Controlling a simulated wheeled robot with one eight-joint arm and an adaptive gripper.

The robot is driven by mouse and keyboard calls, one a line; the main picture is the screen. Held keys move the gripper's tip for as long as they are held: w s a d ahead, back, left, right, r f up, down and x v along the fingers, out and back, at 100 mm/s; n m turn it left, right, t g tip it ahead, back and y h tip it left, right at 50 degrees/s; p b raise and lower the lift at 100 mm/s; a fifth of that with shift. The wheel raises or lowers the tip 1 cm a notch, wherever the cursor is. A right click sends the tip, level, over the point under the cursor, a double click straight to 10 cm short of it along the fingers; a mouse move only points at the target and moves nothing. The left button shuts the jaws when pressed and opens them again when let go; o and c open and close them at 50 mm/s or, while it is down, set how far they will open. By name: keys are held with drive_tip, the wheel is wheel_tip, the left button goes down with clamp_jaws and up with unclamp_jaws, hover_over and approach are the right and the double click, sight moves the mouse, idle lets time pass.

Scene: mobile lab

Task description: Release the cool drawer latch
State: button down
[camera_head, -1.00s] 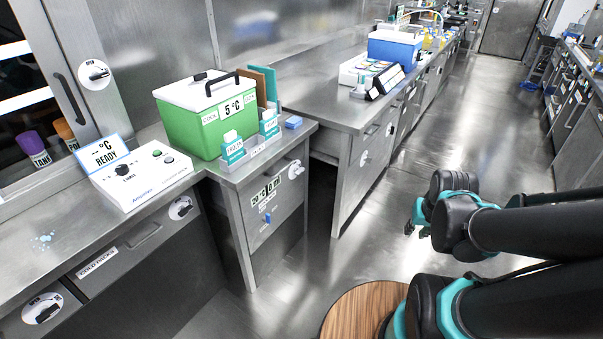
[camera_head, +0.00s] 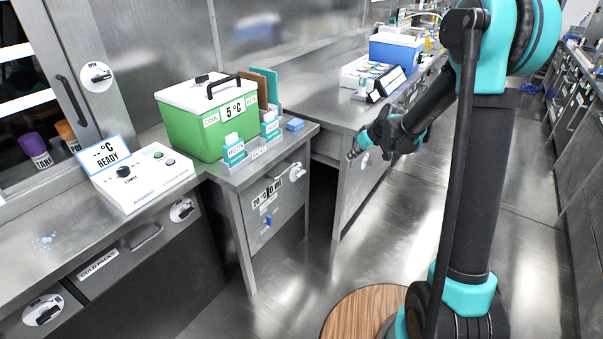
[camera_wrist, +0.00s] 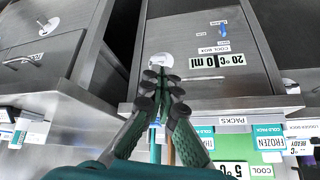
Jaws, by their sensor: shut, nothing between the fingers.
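The small cabinet front (camera_head: 285,213) below the green cool box carries a 20 °C / 0 ml display, a blue part (camera_head: 267,221) and a white round latch (camera_head: 296,171) with a dark lever at its upper right. In the wrist view, which is upside down, the drawer front (camera_wrist: 205,92) has a label that seems to read COOL BOX, and the white latch disc (camera_wrist: 160,60) lies just beyond my fingers, partly hidden by them. My gripper (camera_wrist: 163,77) is shut and empty. In the head view my gripper (camera_head: 354,153) is right of the cabinet; contact is not visible.
The green cool box (camera_head: 195,128) reading 5 °C stands on the counter above, beside a rack (camera_head: 262,145) of cold packs. A control box (camera_head: 142,178) is left. The COLD PACKS drawer (camera_head: 150,270) is below left. A steel bench (camera_head: 335,115) stands right, past a dark gap.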

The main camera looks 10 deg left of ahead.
drive_tip(key=w+a+f+n+y, duration=0.1)
drive_tip(key=w+a+f+n, duration=0.1)
drive_tip(key=w+a+f, duration=0.45)
drive_tip(key=n+y, duration=0.2)
drive_tip(key=n, duration=0.1)
hover_over(296, 174)
drive_tip(key=s+d, duration=0.2)
drive_tip(key=d, duration=0.1)
wheel_tip(296, 174, down, 12)
drive_tip(key=r, duration=0.1)
drive_tip(key=shift+g, duration=0.3)
wheel_tip(296, 174, down, 4)
drive_tip(key=shift+s+d+f, duration=0.1)
drive_tip(key=shift+f, duration=0.2)
